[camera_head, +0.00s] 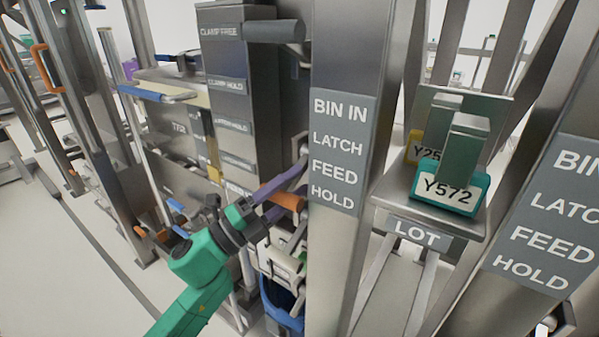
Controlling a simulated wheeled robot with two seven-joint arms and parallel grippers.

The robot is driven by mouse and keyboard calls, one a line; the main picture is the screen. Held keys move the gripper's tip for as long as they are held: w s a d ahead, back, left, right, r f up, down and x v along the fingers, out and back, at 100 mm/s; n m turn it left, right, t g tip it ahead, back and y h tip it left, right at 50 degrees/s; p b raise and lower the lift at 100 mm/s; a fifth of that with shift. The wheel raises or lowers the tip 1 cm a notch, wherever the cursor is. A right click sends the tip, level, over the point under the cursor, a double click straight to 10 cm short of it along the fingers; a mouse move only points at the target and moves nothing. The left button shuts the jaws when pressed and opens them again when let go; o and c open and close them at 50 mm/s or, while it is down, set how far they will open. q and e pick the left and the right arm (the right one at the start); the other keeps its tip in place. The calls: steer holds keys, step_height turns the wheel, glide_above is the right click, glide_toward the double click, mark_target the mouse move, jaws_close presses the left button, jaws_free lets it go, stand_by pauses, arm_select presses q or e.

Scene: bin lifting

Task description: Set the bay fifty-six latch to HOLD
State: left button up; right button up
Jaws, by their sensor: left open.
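My left gripper (282,199) reaches in from the lower left on a green arm, with its purple fingers open. An orange lever handle (284,195) lies between or just beside the fingers; I cannot tell whether they touch it. The handle is left of a steel post (335,265). A grey sign (338,150) on that post reads BIN IN, LATCH, FEED, HOLD from top to bottom, and the handle is at about the height of HOLD. No bay number fifty-six is readable. My right gripper is not in view.
Right of the post, a LOT shelf (420,234) holds a teal-based block tagged Y572 (447,190) and a partly hidden yellow-tagged one (413,147). A second signed post (548,215) stands at the right. A dark steel column (236,85) with CLAMP labels rises behind the gripper.

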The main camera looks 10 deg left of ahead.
arm_select(q)
steer(key=shift+w+d+r, duration=0.25)
steer(key=shift+w+d, duration=0.2)
jaws_close()
stand_by(1.1)
